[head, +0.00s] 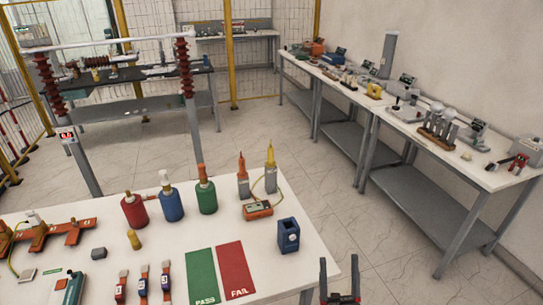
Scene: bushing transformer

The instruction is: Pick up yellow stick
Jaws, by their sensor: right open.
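A yellow stick (270,154) with a pointed tip stands upright in a grey-white holder (271,182) near the back right of the near white table. A similar orange-red stick (241,165) stands just left of it. A thin yellow cable loops between them, beside an orange meter (258,210). My right gripper (339,266) is at the bottom, off the table's right edge. Its fingers point up in the picture, spread apart with nothing between them. It is well apart from the yellow stick. My left gripper is not in view.
Red (134,212), blue (171,203) and green (206,194) bottles stand left of the sticks. A blue box (288,236) stands at the table's right edge. Green and red PASS/FAIL mats (236,268) lie in front. Side benches (436,145) hold equipment. Floor between is clear.

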